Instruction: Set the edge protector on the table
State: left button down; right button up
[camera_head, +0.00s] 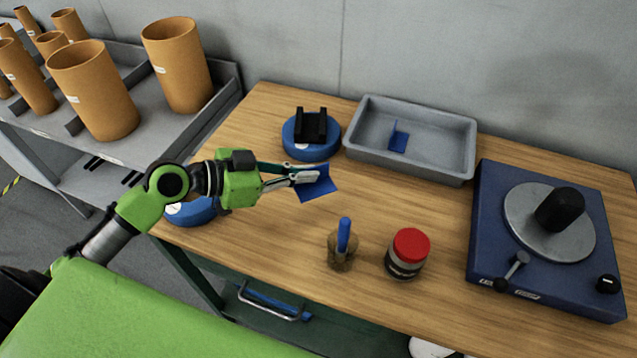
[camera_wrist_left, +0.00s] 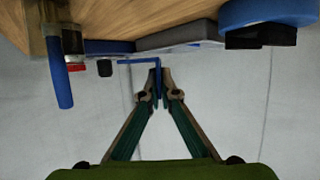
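A blue, angled edge protector (camera_head: 320,188) is at the fingertips of my left gripper (camera_head: 306,174), over the left middle part of the wooden table (camera_head: 275,235). In the left wrist view the fingertips (camera_wrist_left: 158,76) are close together on one leg of the edge protector (camera_wrist_left: 138,61), and its other leg points left. It appears held above the table top. Another blue edge protector (camera_head: 398,138) lies in the grey tray (camera_head: 410,170) at the back. My right gripper is not in view.
A blue roll with a black holder (camera_head: 311,130) stands left of the tray; another blue round thing (camera_head: 190,212) is partly behind my left arm. A brush pot (camera_head: 341,252), red-lidded jar (camera_head: 407,254) and blue turntable device (camera_head: 545,240) stand nearby. The table's middle is clear.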

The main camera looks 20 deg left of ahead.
pick_arm(q)
jog(key=w+f, duration=0.1)
jog(key=w+d+f, duration=0.1)
jog(key=w+f, duration=0.1)
jog(key=f, duration=0.1)
jog(key=shift+d, duration=0.35)
notch_tip(320, 180, down, 3)
jog(key=shift+w+d+f+p, duration=0.1)
jog(key=shift+d+p, duration=0.05)
jog(key=shift+p, duration=0.6)
jog(key=shift+f, duration=0.3)
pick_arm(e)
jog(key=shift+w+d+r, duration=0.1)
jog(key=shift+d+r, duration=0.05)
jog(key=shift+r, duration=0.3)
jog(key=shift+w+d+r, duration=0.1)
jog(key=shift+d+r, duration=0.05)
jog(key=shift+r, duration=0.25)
